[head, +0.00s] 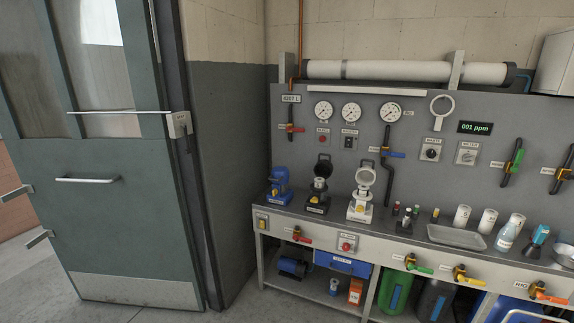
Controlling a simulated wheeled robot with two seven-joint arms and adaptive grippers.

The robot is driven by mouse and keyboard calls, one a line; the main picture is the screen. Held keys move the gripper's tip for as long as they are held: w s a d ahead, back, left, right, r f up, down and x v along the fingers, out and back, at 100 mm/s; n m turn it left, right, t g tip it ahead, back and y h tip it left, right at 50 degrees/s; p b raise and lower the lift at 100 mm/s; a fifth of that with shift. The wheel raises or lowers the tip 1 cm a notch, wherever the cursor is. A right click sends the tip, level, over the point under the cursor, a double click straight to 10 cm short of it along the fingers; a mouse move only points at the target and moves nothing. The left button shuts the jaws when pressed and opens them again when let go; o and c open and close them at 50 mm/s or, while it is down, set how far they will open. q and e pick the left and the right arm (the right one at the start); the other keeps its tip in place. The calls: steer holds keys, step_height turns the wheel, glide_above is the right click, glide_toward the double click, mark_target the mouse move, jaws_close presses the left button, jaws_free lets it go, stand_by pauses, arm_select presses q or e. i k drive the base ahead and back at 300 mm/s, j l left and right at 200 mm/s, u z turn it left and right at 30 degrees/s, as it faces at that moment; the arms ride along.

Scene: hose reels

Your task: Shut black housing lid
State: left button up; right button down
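The black housing (317,204) stands on the grey bench, between a blue housing and a white housing. Its black lid (324,161) is raised and tilted back, so it stands open. A light-coloured round part (319,184) shows inside the housing under the lid. Neither of my grippers shows in the head view, and nothing touches the housing or its lid.
The blue housing (279,186) looks shut; the white housing (360,207) has its lid (366,175) up. A tray (456,237), cups and bottles stand to the right. A green door (120,220) fills the left. Floor before the bench is partly visible.

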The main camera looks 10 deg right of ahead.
mark_target(324, 167)
steer(key=i+j, duration=0.1)
steer(key=i, duration=0.85)
steer(key=i+j+z, duration=0.2)
steer(key=i, duration=0.2)
steer(key=i+j+z, duration=0.2)
steer(key=i, duration=0.15)
